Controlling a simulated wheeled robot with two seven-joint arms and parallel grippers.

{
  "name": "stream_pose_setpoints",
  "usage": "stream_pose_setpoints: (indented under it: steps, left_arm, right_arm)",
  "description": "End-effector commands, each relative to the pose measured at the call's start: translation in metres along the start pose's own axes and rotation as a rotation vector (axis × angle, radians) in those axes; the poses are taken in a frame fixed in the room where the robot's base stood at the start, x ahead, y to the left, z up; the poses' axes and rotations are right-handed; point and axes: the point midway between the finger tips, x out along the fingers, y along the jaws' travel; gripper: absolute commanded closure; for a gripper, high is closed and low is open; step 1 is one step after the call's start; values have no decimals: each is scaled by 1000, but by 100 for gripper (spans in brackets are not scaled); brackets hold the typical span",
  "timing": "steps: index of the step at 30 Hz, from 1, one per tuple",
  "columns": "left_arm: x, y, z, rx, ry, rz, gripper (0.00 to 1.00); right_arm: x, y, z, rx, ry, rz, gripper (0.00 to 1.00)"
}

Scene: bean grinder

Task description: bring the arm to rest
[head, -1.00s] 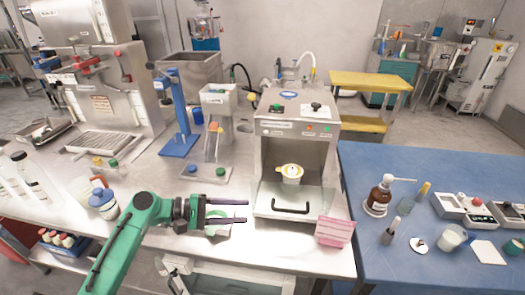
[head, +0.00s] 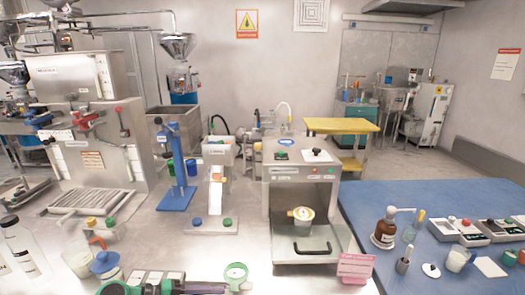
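My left gripper (head: 205,288) shows at the bottom edge of the head view, at the end of my green arm. It is above the front of the steel bench and partly cut off by the picture edge. Only a dark finger shows clearly, so I cannot tell whether it is open or shut. Nothing held is visible in it. A green ring-shaped item (head: 236,271) lies close to the fingertips; I cannot tell whether they touch. My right gripper is not in view.
A blue stand (head: 178,170) is behind. The blue table (head: 360,205) holds bottles and devices.

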Motion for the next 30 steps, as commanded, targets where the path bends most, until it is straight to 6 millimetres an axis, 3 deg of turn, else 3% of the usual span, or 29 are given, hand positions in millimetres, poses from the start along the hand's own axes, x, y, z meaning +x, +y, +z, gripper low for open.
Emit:
stream_pose_setpoints:
  steps: [6,11,18,28,30]
  left_arm:
    - [9,-56,13,232,65,-205,55]
    - [3,-96,23,436,112,-391,55]
    - [-30,-137,38,708,163,-693,55]
    - [-104,-161,63,923,180,-1088,55]
    - [-95,-177,52,923,167,-1103,55]
  right_arm:
    - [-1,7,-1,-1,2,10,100]
    - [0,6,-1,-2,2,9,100]
    - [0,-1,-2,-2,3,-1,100]
    - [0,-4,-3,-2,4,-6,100]
    - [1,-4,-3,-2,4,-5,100]
